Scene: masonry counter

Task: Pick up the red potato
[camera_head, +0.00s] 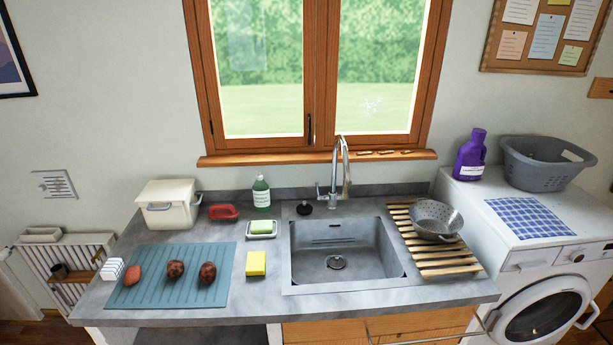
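A smooth, plain reddish potato-like thing (132,275) lies at the left of a blue-grey ribbed mat (150,298) on the counter. To its right on the mat are two rounder, dark red-brown mottled potatoes, one near the middle (175,269) and one further right (207,272). The three lie apart from each other, with nothing on top of them. The plain one is the most evenly red. Neither of my grippers shows in the head view.
A white striped block (111,269) stands at the mat's left edge, and a yellow sponge (256,263) lies right of the mat. Behind are a cream lidded bin (168,204), a red brush (223,212), a soap dish (261,229) and a green bottle (261,191). A sink (342,262) lies right.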

